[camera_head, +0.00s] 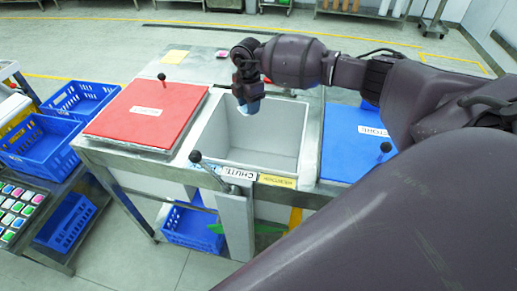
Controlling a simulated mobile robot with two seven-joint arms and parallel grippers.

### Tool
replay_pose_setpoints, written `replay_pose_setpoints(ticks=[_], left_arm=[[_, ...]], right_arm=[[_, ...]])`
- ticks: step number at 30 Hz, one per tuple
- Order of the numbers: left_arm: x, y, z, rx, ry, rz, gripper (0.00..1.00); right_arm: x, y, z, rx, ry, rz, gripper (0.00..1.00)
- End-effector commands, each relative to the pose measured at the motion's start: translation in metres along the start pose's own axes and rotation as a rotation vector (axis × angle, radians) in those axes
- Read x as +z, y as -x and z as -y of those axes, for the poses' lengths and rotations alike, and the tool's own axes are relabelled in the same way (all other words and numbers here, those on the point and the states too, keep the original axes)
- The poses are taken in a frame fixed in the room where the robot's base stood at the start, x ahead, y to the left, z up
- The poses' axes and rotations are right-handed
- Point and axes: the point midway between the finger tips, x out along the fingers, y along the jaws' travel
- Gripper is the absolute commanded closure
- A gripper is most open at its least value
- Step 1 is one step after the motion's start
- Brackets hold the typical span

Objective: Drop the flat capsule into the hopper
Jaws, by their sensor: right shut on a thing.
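My right gripper (248,84) points down over the open light-grey bin (277,130) in the middle of the bench, which looks like the hopper. It is shut on a small light-blue piece (250,106), which I take to be the flat capsule. The jaws hide its upper part, and its full shape is too small to tell. The piece appears over the rear left part of the opening; its exact height is unclear. My left gripper is not in view.
A red lid (147,114) lies left of the bin and a blue lid (347,148) right of it. A black-knobbed lever (196,157) stands at the bin's front edge. Blue crates (38,145) and a tray of coloured pieces (19,210) are at the left.

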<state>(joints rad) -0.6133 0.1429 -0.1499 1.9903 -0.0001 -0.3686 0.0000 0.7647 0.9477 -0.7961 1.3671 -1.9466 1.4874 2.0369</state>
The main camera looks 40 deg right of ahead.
Motion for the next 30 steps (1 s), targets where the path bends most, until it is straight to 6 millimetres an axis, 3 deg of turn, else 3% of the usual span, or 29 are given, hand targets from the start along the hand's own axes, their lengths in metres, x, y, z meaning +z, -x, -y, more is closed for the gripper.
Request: replay_pose_setpoints(ticks=[1,10,22,23,28,30], left_arm=[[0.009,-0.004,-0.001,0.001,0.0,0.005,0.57],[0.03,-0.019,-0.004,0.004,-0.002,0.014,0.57],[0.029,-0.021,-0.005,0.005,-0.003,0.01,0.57],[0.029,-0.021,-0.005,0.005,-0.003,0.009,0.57],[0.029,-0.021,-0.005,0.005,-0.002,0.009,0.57],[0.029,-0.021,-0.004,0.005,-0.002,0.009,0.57]], right_arm=[[0.0,-0.011,0.0,-0.003,0.0,0.0,0.79],[0.0,-0.041,0.001,-0.004,0.0,-0.001,0.79],[0.0,-0.044,0.0,0.0,0.0,-0.001,0.79],[0.0,-0.044,0.0,0.0,0.0,0.0,0.52],[0.0,-0.044,0.0,-0.001,0.0,0.0,0.27],[0.0,-0.044,0.0,-0.001,0.0,0.0,0.27]])
